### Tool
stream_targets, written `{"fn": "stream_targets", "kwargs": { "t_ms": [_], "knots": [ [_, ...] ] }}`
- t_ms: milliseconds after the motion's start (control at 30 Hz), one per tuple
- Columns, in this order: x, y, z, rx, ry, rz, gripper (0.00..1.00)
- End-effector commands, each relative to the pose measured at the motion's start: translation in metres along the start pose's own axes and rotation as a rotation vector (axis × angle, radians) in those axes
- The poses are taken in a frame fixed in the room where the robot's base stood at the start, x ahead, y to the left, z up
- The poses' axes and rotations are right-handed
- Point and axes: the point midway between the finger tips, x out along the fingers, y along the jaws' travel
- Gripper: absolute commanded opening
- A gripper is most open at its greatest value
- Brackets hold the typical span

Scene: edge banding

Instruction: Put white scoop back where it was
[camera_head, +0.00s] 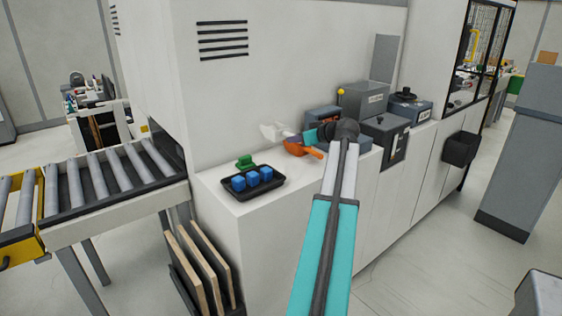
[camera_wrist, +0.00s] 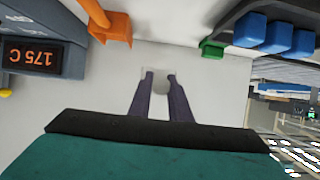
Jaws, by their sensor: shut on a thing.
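The white scoop (camera_head: 271,131) is held up at the left end of my gripper (camera_head: 291,135) in the head view, above the white counter top (camera_head: 238,208). In the wrist view the two dark fingers of my gripper (camera_wrist: 160,80) are shut on the white scoop (camera_wrist: 161,87), which blends into the pale surface behind it. An orange tool (camera_head: 312,153) lies on the counter below and beside my gripper; it also shows at the upper left of the wrist view (camera_wrist: 115,26).
A black tray (camera_head: 268,193) with several blue cubes and a green piece (camera_head: 245,162) are on the counter's left. A grey box with a 175 C display (camera_wrist: 40,57) is beside the orange tool. More grey boxes (camera_head: 362,101) stand behind. The counter's front left is clear.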

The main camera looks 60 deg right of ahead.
Motion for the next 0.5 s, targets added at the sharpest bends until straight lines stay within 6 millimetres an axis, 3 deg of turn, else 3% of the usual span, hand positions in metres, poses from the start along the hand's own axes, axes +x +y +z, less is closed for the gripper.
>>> {"fn": "stream_targets", "kwargs": {
  "t_ms": [500],
  "knots": [
    [0.022, 0.0, 0.048, 0.002, 0.0, 0.0, 0.0]
  ]
}}
